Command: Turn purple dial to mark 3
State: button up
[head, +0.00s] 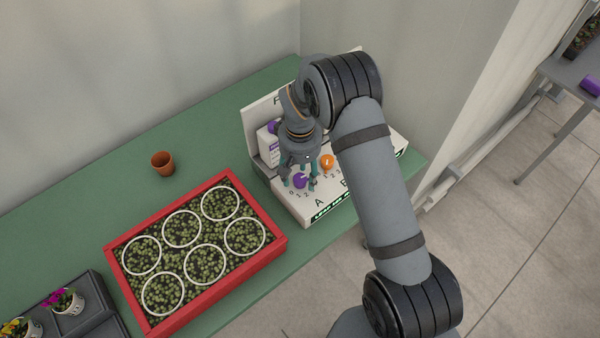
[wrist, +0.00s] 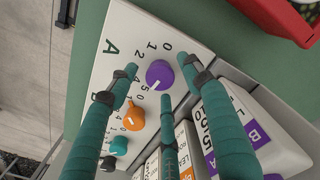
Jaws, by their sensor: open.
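The purple dial (head: 299,181) sits near the front corner of a white panel (head: 318,208), next to the letter A. In the wrist view the purple dial (wrist: 158,74) has printed numbers around it; 0, 1, 2 and 5 are readable, and the 3 seems hidden by a finger. A small pale mark shows on the dial, but I cannot tell surely which number it points to. My gripper (head: 301,180) is open above the panel. In the wrist view its teal fingers (wrist: 162,80) stand spread around the purple dial; I cannot tell whether they touch it.
An orange dial (wrist: 131,117) stands beside the purple one, with a teal dial (wrist: 119,146) beyond. A red tray (head: 268,258) of plants lies to the left, and a small clay pot (head: 163,163) stands on clear green bench.

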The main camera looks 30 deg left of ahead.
jog(key=shift+c, duration=0.4)
jog(key=c, duration=1.1)
jog(key=m+b, duration=0.2)
jog(key=b, duration=0.1)
jog(key=shift+f+m, duration=0.25)
jog(key=shift+m, duration=0.05)
jog(key=m+b, duration=0.3)
jog(key=b, duration=0.1)
jog(key=m+b, duration=0.3)
jog(key=m, duration=0.1)
jog(key=shift+r+m+b, duration=0.2)
jog(key=shift+m+b, duration=0.75)
jog(key=shift+m, duration=0.45)
